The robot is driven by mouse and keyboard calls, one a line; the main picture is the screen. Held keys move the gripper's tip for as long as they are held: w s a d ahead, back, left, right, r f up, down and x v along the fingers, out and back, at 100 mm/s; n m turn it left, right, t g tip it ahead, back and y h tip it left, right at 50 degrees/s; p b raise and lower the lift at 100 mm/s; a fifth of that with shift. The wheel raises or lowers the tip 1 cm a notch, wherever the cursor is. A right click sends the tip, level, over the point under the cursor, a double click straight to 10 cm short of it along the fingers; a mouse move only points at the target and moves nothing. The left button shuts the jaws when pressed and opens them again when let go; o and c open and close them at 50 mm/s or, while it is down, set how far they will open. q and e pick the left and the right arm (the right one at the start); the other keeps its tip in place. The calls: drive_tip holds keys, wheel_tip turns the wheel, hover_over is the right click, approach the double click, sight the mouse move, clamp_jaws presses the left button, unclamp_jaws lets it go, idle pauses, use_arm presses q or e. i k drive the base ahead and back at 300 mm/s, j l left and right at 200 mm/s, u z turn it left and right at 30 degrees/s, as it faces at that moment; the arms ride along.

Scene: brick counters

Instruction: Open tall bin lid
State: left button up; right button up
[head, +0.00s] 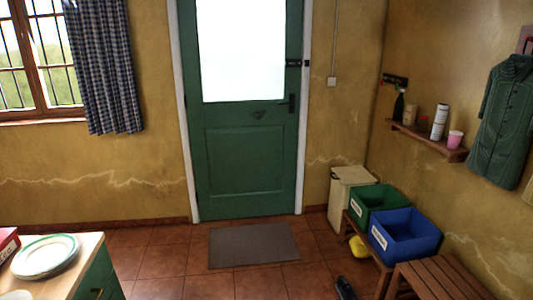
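A tall cream bin (347,190) stands on the floor at the back right, in the corner beside the green door. Its lid (352,174) appears to be down on top. The lower right of the bin is partly hidden behind a green crate. Neither of my grippers shows in the head view.
A green crate (362,215) and a blue crate (385,241) sit on a low wooden bench right of the bin. A slatted bench (440,281) and a yellow object (359,247) are nearby. A counter (84,258) holds plates at lower left. Floor around the doormat (252,246) is clear.

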sight(351, 174)
drive_tip(key=i+l, duration=0.1)
drive_tip(key=i, duration=1.75)
drive_tip(key=i+z, duration=0.2)
drive_tip(key=i, duration=0.25)
drive_tip(key=i+j+z, duration=0.2)
drive_tip(key=i, duration=0.25)
drive_tip(key=i+j+z, duration=0.2)
drive_tip(key=i, duration=0.25)
drive_tip(key=i+j+z, duration=0.15)
drive_tip(key=i, duration=0.3)
